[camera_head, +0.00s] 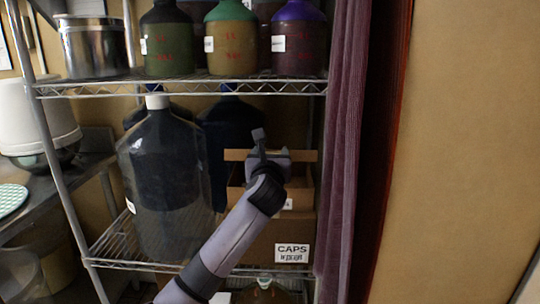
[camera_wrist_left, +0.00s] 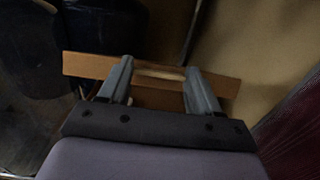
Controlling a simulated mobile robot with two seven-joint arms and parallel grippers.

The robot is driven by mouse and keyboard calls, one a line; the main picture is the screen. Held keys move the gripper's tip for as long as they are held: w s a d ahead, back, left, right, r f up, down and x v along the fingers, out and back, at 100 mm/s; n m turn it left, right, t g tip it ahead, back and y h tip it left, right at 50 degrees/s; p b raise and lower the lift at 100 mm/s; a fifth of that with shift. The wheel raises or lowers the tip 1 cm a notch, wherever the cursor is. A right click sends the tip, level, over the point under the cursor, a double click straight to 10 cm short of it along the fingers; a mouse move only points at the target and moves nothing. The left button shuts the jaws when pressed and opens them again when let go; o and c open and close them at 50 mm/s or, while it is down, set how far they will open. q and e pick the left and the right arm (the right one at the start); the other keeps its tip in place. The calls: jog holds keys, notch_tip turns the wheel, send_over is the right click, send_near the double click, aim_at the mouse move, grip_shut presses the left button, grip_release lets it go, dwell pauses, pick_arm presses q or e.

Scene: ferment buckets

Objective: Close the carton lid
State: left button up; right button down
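The brown cardboard carton (camera_head: 262,240), labelled CAPS, stands on a wire shelf, right of a large clear jug. Its top is open, and a flap (camera_head: 305,156) stands up at the back. In the left wrist view the flap (camera_wrist_left: 88,66) crosses behind my finger tips, with a paler strip between them. My left gripper (camera_head: 262,147) is over the carton's top, in front of the flap. In the left wrist view my left gripper (camera_wrist_left: 158,70) has its fingers spread apart with nothing held. I cannot tell whether they touch the flap. My arm hides part of the carton. My right gripper is out of view.
The clear jug (camera_head: 165,180) with a white cap stands close on the left. The upper wire shelf (camera_head: 200,88) holds bottles and a metal pot (camera_head: 95,48) above my gripper. A purple curtain (camera_head: 345,150) hangs close on the right.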

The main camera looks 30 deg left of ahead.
pick_arm(q)
jog(key=shift+s+d+f+b, duration=0.1)
jog(key=shift+s+f+b, duration=0.1)
jog(key=shift+f+b, duration=0.6)
notch_tip(320, 180, down, 9)
jog(key=s+t+y+b, duration=0.1)
jog(key=t+y+b, duration=0.1)
jog(key=b, duration=0.9)
jog(key=shift+s+d+r+t+b, duration=0.2)
jog(key=shift+d+t+b, duration=0.25)
jog(key=shift+t, duration=0.35)
jog(key=shift+f+b, duration=0.45)
jog(key=shift+f, duration=0.15)
jog(key=shift+f+b, duration=0.4)
jog(key=shift+f, duration=0.45)
jog(key=shift+d+f, duration=0.1)
jog(key=shift+f, duration=0.05)
jog(key=o, duration=1.5)
jog(key=shift+r, duration=0.2)
jog(key=shift+v, duration=3.55)
jog(key=shift+f, duration=0.1)
